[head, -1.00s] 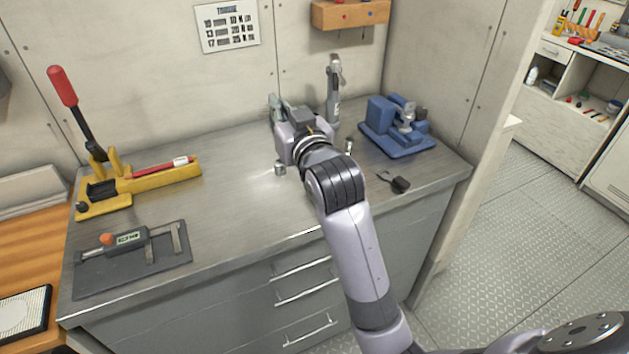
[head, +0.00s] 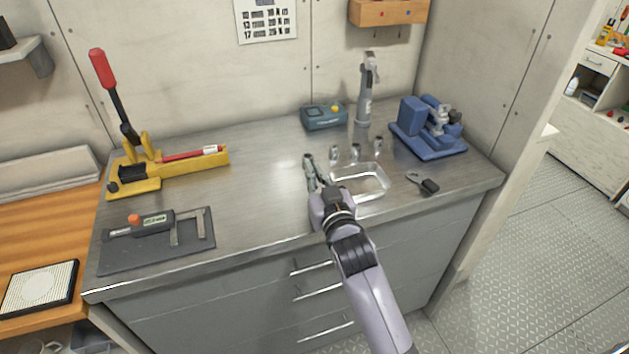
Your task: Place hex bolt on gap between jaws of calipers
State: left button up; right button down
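The calipers (head: 151,226) lie on a dark mat (head: 135,258) at the left front of the steel counter, apart from my grippers. They have a dark body, a small display and an orange knob, with the pale jaws (head: 188,229) to the right and a gap between them. My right gripper (head: 318,177) is over the counter, just left of a clear tray (head: 369,183). Its fingers look spread, with nothing visible held between them. I cannot make out a hex bolt; it may be hidden or too small. My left gripper is not in view.
Several small metal sockets (head: 356,151) stand behind the tray and gripper. A teal box (head: 324,117), a grey upright tool (head: 366,95) and a blue vise (head: 428,133) stand behind. A yellow lever tool (head: 162,174) is back left. The counter between calipers and gripper is clear.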

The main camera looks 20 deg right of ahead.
jog(key=shift+f, duration=0.95)
jog(key=shift+f, duration=0.15)
jog(key=c, duration=1.8)
grip_release()
